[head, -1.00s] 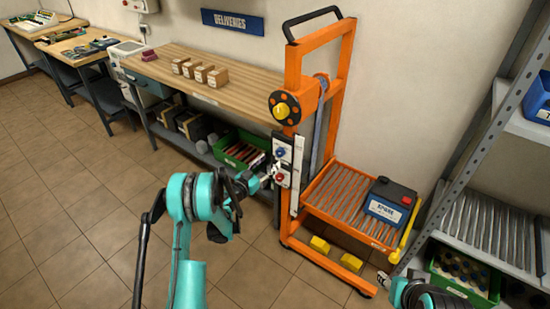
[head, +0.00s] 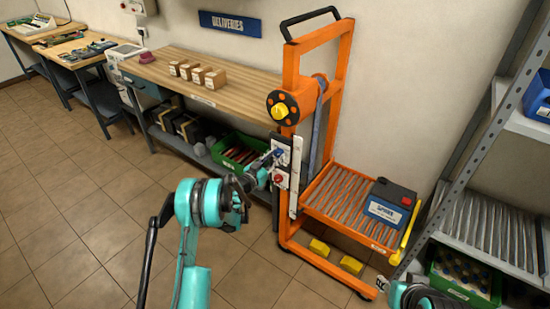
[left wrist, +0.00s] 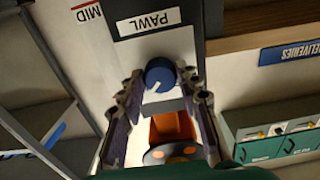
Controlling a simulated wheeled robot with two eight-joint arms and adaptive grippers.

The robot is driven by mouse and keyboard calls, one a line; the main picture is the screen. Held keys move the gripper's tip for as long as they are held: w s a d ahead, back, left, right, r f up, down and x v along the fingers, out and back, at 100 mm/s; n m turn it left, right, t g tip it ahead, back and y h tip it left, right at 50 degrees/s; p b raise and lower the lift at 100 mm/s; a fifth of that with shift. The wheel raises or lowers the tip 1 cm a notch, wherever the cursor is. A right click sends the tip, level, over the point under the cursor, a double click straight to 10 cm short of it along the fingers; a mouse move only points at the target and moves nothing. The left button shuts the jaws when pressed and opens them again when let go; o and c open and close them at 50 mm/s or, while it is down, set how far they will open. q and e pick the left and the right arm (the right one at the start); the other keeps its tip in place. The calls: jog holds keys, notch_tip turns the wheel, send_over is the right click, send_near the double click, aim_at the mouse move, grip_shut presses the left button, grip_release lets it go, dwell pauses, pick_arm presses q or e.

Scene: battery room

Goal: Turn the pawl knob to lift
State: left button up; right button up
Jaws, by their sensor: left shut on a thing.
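In the head view my left gripper (head: 275,158) is at the upper part of the white control panel (head: 295,177) on the orange lift cart (head: 294,70) and largely hides the blue knob. My right gripper (head: 383,284) is low at the right, away from the panel; its fingers are too small to read.
A red knob (head: 279,178) sits just below on the panel. The cart's roller platform (head: 335,205) carries a dark battery (head: 390,203). A wooden workbench (head: 215,65) stands left behind the cart, and a metal rack (head: 480,140) at the right. Open tiled floor lies left.

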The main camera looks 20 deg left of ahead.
pick_arm(q)
jog(key=shift+n, duration=0.4)
jog(key=n, duration=0.3)
jog(key=shift+n, duration=0.4)
jog(key=n, duration=0.9)
jog(key=shift+r, duration=0.1)
jog(key=n, duration=0.4)
jog(key=shift+n, duration=0.3)
jog(key=o, duration=1.2)
jog(key=shift+c, duration=0.2)
